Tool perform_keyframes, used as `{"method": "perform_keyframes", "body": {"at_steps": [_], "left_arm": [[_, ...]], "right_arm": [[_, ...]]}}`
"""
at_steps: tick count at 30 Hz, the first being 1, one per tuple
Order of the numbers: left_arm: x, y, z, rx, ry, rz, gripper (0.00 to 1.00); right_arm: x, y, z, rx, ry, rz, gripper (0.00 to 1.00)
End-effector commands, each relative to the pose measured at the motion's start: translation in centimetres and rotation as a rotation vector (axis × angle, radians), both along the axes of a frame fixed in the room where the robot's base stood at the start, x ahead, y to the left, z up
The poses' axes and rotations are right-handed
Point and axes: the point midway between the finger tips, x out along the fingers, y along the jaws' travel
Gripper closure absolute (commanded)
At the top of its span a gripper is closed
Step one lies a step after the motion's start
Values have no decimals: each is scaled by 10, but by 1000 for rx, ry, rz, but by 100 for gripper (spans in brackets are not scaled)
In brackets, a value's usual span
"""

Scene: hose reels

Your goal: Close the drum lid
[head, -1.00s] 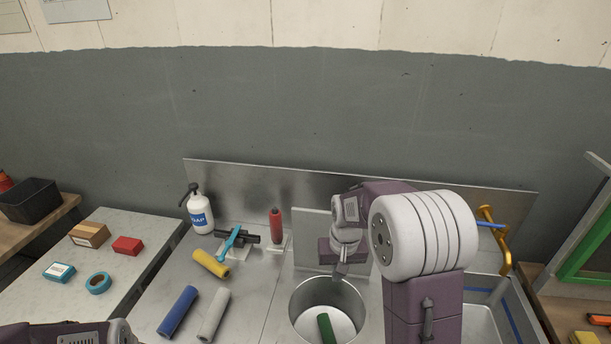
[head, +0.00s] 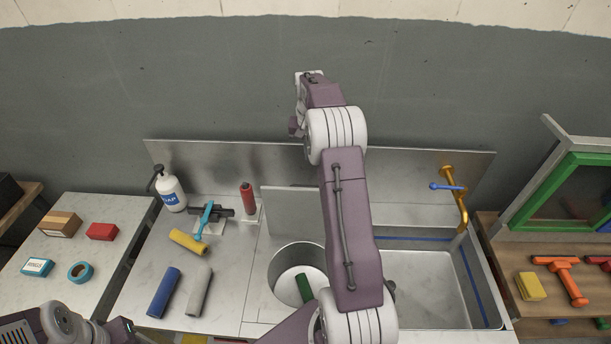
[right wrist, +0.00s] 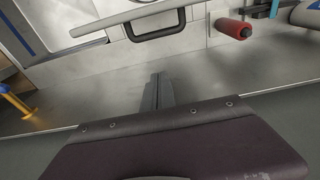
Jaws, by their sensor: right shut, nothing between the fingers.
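The drum (head: 285,268) is a round metal opening in the counter with a green roller (head: 304,288) inside. Its lid (head: 290,214) is a flat grey metal panel standing upright behind the opening, so the drum is open. In the right wrist view the lid (right wrist: 112,22) lies along the top, with a dark handle (right wrist: 157,33) on it. My right gripper (right wrist: 156,92) is shut and empty, apart from the handle. In the head view my right arm reaches up above the backsplash. My left gripper is at the lower left edge; its fingers are not clear.
A sink (head: 430,285) with a gold tap (head: 455,195) lies right of the drum. Left of the lid stand a red bottle-like object (head: 248,199) and a soap bottle (head: 171,192). Yellow (head: 190,242), blue (head: 164,292) and grey (head: 199,291) rollers lie on the left counter.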

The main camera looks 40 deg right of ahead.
Motion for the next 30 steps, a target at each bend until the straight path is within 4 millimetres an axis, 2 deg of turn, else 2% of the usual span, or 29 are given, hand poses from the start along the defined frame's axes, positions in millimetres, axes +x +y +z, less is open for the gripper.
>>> {"method": "perform_keyframes", "body": {"at_steps": [5, 8, 18, 24, 30], "left_arm": [[0, 0, 3, 0, 0, 0, 64], [0, 0, 7, 0, 0, 0, 64], [0, 0, 33, 0, 0, 0, 64], [0, 0, 50, 0, 0, 0, 64], [0, 0, 54, 0, 0, 0, 64]], "right_arm": [[1, 0, -8, 1, 2, 1, 100], [2, -1, -24, 2, 4, 1, 100], [10, -8, -97, 2, 3, 1, 100], [-9, 9, -90, 1, 0, 3, 100], [-18, 16, -91, 0, -1, 2, 100]]}}
